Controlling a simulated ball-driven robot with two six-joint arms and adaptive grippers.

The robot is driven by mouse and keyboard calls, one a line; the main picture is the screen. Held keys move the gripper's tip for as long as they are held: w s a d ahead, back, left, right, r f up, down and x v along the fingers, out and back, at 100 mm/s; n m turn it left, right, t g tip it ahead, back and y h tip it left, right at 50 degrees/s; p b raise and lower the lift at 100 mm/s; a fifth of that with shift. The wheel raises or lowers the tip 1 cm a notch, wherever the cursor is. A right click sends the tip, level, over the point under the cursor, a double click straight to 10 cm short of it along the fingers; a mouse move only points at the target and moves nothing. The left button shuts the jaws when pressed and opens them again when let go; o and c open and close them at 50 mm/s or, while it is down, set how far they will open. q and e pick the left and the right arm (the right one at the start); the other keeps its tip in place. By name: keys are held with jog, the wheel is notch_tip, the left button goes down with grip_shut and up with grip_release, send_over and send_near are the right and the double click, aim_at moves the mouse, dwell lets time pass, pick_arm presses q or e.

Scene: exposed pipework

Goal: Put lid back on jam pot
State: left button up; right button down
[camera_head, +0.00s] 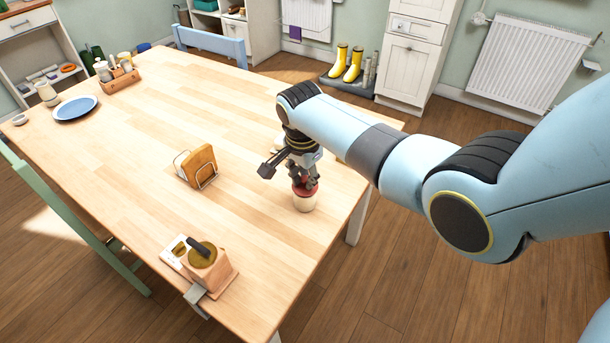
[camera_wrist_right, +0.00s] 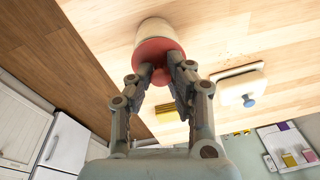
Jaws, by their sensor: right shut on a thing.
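The jam pot (camera_head: 304,203) is a small cream pot standing upright on the wooden table near its right edge; it also shows in the right wrist view (camera_wrist_right: 156,29). The red lid (camera_head: 306,188) is at the pot's mouth, and in the right wrist view the lid (camera_wrist_right: 152,50) covers the pot's end. I see no clear gap between them, but cannot tell if it is fully seated. My right gripper (camera_head: 303,181) is above the pot, its fingers shut on the lid's red knob (camera_wrist_right: 160,76). My left gripper is not in view.
A toast rack (camera_head: 197,167) stands left of the pot. A wooden block with a round olive top (camera_head: 203,262) sits at the near edge. A white dish with a blue knob (camera_wrist_right: 247,92) is near the gripper. A blue plate (camera_head: 76,108) lies far left. The table's middle is clear.

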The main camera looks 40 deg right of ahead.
jog(key=c, duration=0.7)
grip_release()
jog(key=shift+r, duration=0.1)
notch_tip(320, 180, up, 7)
jog(key=p, duration=0.7)
jog(key=shift+p, duration=0.35)
grip_shut()
dwell(1.0)
